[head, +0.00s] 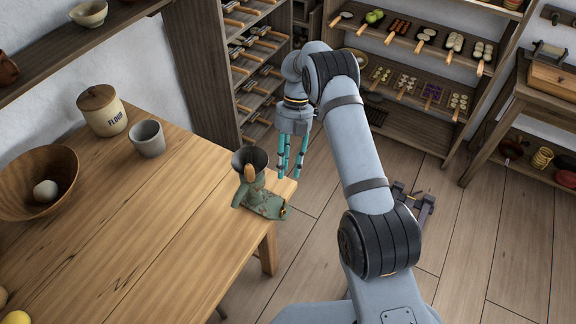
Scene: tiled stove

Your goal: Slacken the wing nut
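A green metal hand mill (256,200) with a dark funnel-shaped hopper stands at the right corner of the wooden table (140,235). A wooden handle (250,173) shows in front of its hopper. A small yellowish part shows at the mill's right end; I cannot tell whether it is the wing nut. I cannot make out a wing nut for certain. My gripper (289,177) points down, its teal fingers parted with a gap between them and nothing seen in it. In the picture it is just right of the hopper, apart from the mill.
A flour canister (102,112), a grey cup (147,139) and a wooden bowl (15,190) holding a pale round thing stand on the table's left part. A shelf rack (215,80) stands behind my gripper. The table's middle is clear.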

